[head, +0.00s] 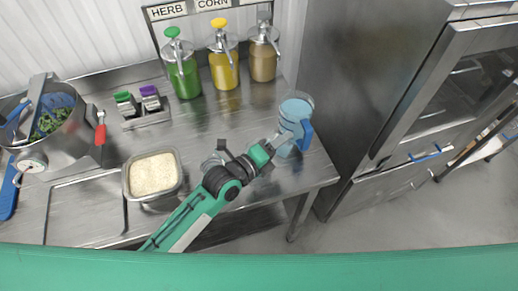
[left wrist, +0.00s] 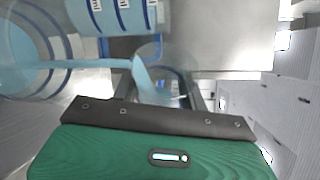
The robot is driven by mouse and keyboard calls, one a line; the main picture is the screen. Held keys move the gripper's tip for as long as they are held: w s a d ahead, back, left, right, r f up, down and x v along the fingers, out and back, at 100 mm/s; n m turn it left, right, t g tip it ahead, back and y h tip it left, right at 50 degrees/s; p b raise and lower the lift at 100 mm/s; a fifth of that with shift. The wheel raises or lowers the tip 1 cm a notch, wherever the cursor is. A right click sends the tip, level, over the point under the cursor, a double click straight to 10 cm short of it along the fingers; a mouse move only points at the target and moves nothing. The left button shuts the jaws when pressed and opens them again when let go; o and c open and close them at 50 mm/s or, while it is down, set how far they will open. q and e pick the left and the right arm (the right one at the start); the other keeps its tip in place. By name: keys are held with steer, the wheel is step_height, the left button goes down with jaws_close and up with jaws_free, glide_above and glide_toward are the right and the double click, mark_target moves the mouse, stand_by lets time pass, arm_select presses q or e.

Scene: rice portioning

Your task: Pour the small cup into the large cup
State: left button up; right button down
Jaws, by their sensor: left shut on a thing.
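A light blue see-through large cup (head: 294,112) with a darker blue handle (head: 306,134) stands near the counter's right end. In the left wrist view, a blue-banded see-through cup (left wrist: 110,14) shows at the top and a round see-through cup wall (left wrist: 25,62) at the left. My left gripper (head: 279,141) reaches in beside the large cup and is shut on a pale blue see-through part (left wrist: 150,82), which I take to be the small cup's handle. In the head view the small cup overlaps the large one, so its tilt and contents are unclear. My right gripper is out of view.
A metal pan of rice (head: 154,174) sits on the counter left of my arm. Several pump bottles, including a yellow one (head: 224,68), stand at the back. A pot (head: 52,130) is at far left. A steel cabinet (head: 360,90) borders the right side.

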arm_select(q)
steer(key=shift+w+a, duration=0.15)
steer(key=shift+r, duration=0.1)
steer(key=shift+a+n, duration=0.1)
steer(key=shift+n, duration=0.2)
steer(key=shift+w+a+b, duration=0.1)
steer(key=shift+b, duration=0.2)
steer(key=shift+h, duration=0.3)
steer(key=shift+r, duration=0.15)
steer(key=shift+n, duration=0.3)
steer(key=shift+r+b, duration=0.1)
steer(key=shift+b, duration=0.25)
